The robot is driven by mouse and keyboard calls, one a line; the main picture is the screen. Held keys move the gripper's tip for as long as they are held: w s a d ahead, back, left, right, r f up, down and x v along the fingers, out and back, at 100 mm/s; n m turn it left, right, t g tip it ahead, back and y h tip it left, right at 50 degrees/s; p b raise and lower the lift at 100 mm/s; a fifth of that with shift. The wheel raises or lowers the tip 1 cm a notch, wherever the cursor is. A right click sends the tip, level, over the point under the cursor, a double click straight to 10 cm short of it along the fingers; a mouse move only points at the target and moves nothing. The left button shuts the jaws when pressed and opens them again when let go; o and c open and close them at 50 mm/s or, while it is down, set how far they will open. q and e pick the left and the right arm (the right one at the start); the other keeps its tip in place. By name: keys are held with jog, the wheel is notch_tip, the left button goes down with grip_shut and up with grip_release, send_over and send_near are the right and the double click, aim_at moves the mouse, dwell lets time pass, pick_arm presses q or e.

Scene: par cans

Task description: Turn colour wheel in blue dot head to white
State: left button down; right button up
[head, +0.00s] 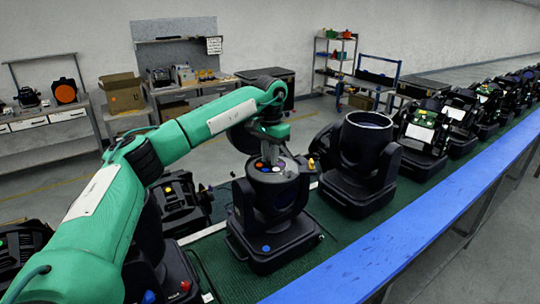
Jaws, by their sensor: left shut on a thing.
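The blue dot head (270,218) is a black moving-head lamp standing upright on the green bench mat, with a blue dot (266,248) on its base. Its top is open and shows the colour wheel (264,168), a grey disc with several small coloured spots, among them orange and white. My left arm comes in from the left and bends down over this head. My left gripper (274,159) points down at the wheel and is shut on it; the fingertips are small and partly hidden. I cannot tell which colour is selected. My right gripper is out of view.
Another black head (358,160) with an open round top stands close to the right. More heads (425,135) line the green mat (330,240) behind it. A black unit (182,203) lies to the left, beneath my arm. A blue rail (400,240) runs along the front.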

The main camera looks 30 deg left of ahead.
pick_arm(q)
jog(key=shift+r, duration=0.2)
jog(key=c, duration=1.3)
grip_release()
jog(key=shift+o, duration=0.2)
jog(key=shift+f, duration=0.1)
jog(key=shift+r+b, duration=0.3)
jog(key=shift+r, duration=0.05)
notch_tip(320, 180, up, 13)
jog(key=b, duration=0.2)
